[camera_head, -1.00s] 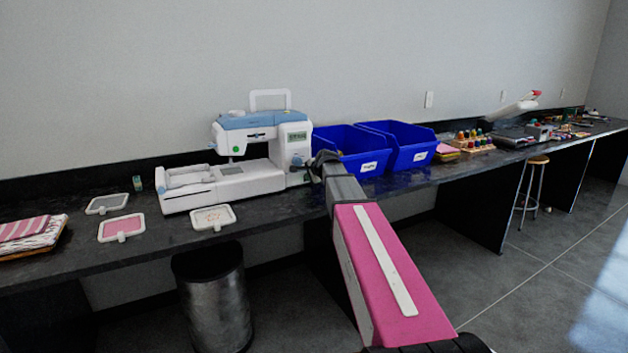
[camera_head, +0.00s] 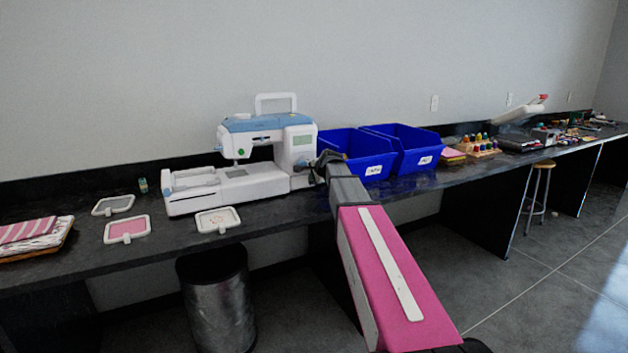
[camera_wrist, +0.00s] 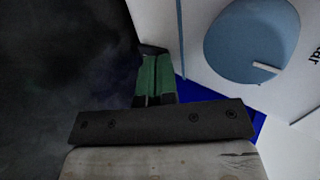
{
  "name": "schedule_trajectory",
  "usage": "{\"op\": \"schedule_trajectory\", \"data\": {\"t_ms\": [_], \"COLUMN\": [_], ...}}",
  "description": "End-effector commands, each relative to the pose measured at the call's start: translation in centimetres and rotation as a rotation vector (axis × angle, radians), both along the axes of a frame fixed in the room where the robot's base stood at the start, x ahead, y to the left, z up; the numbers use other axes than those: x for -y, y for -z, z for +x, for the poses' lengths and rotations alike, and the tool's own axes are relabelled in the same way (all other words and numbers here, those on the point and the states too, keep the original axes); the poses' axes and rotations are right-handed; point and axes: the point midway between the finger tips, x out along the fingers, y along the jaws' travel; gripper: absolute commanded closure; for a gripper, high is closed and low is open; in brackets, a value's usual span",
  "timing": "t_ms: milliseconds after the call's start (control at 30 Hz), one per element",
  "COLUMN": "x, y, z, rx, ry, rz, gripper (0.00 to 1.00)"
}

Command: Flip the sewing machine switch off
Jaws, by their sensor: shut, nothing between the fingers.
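The white and blue sewing machine (camera_head: 297,143) stands on the dark counter with its embroidery arm to the left. My gripper (camera_head: 321,166) is at the machine's lower right side, partly hidden by my wrist. In the wrist view my shut, empty fingers (camera_wrist: 153,75) lie beside the machine's white wall (camera_wrist: 205,75). A round blue dial (camera_wrist: 250,40) with a white mark is on that wall, to the right of the fingers. I cannot make out the switch, nor tell whether the fingertips touch the machine.
Two blue bins (camera_head: 368,165) stand close on the right, behind my wrist. Embroidery hoops (camera_head: 218,220) and folded fabric (camera_head: 37,230) lie on the counter (camera_head: 275,222) to the left. A metal trash can (camera_head: 218,300) stands below. Spools (camera_head: 478,145) are farther right.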

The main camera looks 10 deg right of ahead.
Motion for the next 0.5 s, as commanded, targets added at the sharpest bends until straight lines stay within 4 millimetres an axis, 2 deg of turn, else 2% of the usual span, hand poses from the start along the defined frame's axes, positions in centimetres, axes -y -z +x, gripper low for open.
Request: {"op": "schedule_trajectory", "data": {"t_ms": [200,500], "x": [0.00,0.00], "y": [-0.87,-0.99], "z": [-0.01,-0.05], "rx": [-0.001,-0.001], "ry": [0.000,0.000], "rz": [0.000,0.000], "gripper": [1.00,1.00]}}
